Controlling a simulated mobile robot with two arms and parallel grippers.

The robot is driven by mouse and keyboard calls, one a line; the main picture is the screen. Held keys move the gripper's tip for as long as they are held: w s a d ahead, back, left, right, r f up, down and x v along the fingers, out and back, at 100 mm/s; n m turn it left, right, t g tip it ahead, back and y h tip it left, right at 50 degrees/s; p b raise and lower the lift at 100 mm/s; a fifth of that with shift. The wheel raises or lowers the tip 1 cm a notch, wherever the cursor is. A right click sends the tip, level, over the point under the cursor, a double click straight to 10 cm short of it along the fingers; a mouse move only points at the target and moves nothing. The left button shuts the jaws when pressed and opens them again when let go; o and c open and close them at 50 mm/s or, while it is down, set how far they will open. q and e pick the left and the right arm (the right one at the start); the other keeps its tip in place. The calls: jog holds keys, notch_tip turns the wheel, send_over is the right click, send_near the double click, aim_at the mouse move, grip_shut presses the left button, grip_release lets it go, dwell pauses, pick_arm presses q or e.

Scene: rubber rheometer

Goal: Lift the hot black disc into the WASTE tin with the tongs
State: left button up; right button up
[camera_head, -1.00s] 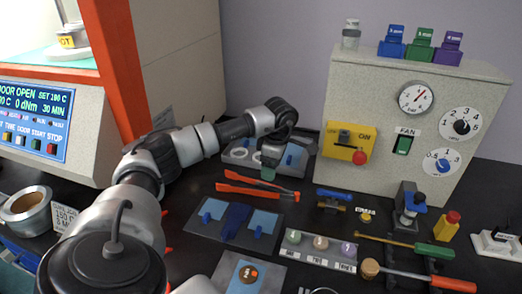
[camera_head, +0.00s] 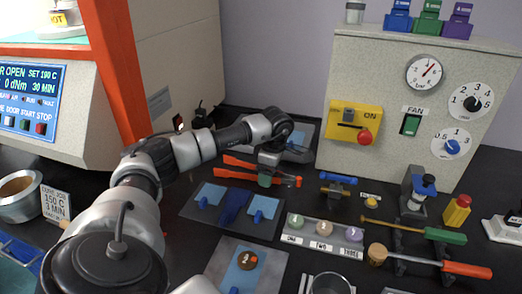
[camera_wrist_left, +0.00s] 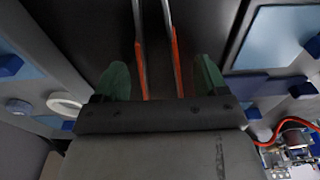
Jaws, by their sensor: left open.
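The tongs (camera_head: 232,164), with orange-red handles and metal arms, lie on the dark bench. In the wrist view the tongs (camera_wrist_left: 174,60) run between the two green fingertips. My left gripper (camera_head: 268,172) is open over the tongs, its fingers (camera_wrist_left: 162,80) on either side with gaps showing. I see no black disc that I can identify. A steel tin (camera_head: 18,200) at the left and a grey cup (camera_head: 328,285) at the bottom edge show no readable WASTE label. My right gripper is not in view.
The rheometer (camera_head: 32,108) with its lit screen stands at the left. A control cabinet (camera_head: 365,75) stands at the back. Blue-topped mats (camera_head: 235,212), a sample tray (camera_head: 322,240) and a brown disc (camera_head: 247,260) lie in front. Tools (camera_head: 430,262) lie at the right.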

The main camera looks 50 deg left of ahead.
pick_arm(q)
jog(key=c, duration=0.7)
jog(key=shift+r, duration=0.1)
notch_tip(320, 180, up, 12)
jog(key=p, duration=0.9)
